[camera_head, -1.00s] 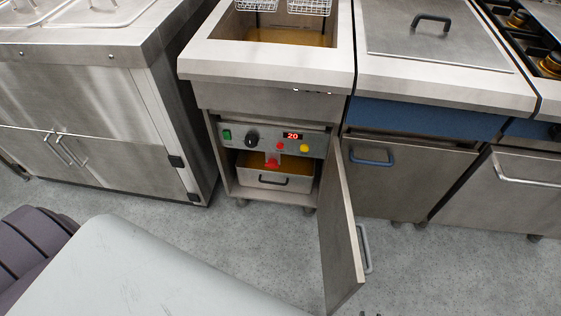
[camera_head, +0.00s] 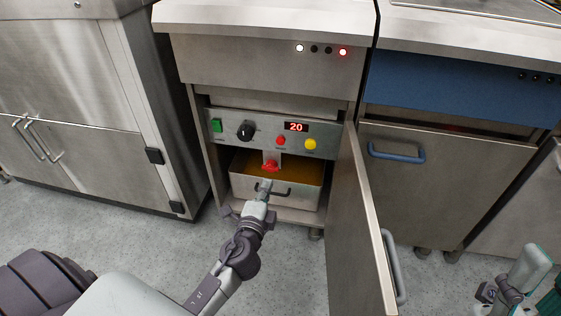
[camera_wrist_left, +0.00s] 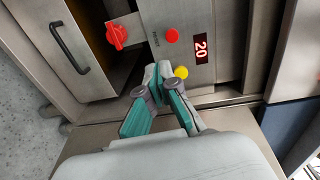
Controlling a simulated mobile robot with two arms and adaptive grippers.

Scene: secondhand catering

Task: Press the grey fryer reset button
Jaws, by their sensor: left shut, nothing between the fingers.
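The fryer's control panel (camera_head: 262,133) shows behind its open door. It carries a green switch (camera_head: 216,125), black knob (camera_head: 245,131), red button (camera_head: 280,140), yellow button (camera_head: 310,144) and display reading 20 (camera_head: 296,127). I cannot make out a grey button. My left gripper (camera_head: 268,186) is shut and empty, in front of the drawer below the panel. In the left wrist view, its fingertips (camera_wrist_left: 158,70) overlap the panel near the red button (camera_wrist_left: 172,36) and yellow button (camera_wrist_left: 181,72); contact cannot be told. Part of my right gripper (camera_head: 515,285) shows at bottom right, its jaws unclear.
A red handle (camera_head: 270,166) juts out below the panel, above the steel drawer (camera_head: 300,194). The open door (camera_head: 358,235) stands close on the right. A steel cabinet (camera_head: 75,170) stands left. The floor (camera_head: 140,245) in front is clear.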

